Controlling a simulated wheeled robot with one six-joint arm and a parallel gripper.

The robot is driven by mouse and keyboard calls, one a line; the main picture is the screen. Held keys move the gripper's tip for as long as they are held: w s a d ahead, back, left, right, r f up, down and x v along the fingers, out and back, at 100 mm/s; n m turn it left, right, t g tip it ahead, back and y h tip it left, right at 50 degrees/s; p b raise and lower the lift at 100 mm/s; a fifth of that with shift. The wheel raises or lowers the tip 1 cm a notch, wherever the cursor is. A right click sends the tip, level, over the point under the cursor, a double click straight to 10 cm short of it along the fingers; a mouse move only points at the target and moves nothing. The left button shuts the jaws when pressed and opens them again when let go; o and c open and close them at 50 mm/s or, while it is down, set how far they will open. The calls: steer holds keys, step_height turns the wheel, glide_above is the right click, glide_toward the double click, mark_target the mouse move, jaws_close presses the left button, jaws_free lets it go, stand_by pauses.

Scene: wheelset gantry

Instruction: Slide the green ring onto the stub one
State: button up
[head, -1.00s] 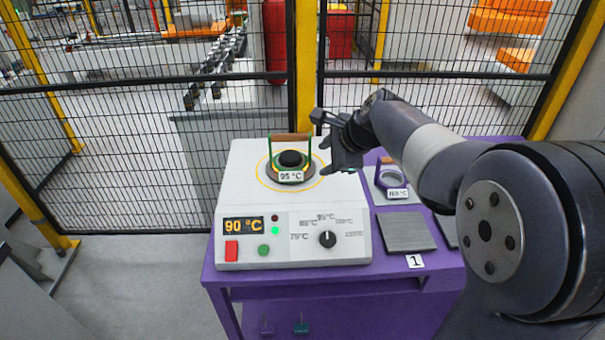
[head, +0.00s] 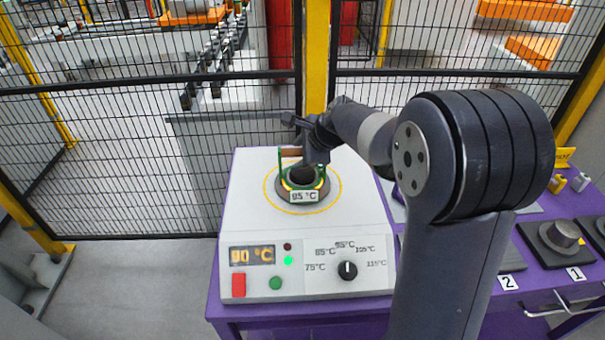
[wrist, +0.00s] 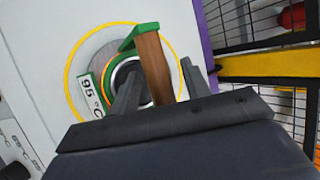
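The green ring (head: 321,182) sits around the dark centre of the white heater's plate. It has a green frame, a wooden handle bar and a 95 °C tag; the frame also shows in the wrist view (wrist: 141,36). My gripper (head: 303,158) is down at the handle. In the wrist view my gripper (wrist: 160,90) is open, with one finger on each side of the wooden bar (wrist: 152,70) and a gap visible on the right side. Stub one (head: 564,234) is a grey metal cylinder on a dark plate at the far right, behind the tag "1".
The white heater (head: 245,205) shows 90 °C and a green light, with a knob and buttons in front. It stands on a purple bench (head: 218,300). A tag "2" (head: 507,282) is left of stub one. A mesh fence (head: 100,160) closes the back.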

jaws_close()
steer(key=shift+r, duration=0.1)
stand_by(0.5)
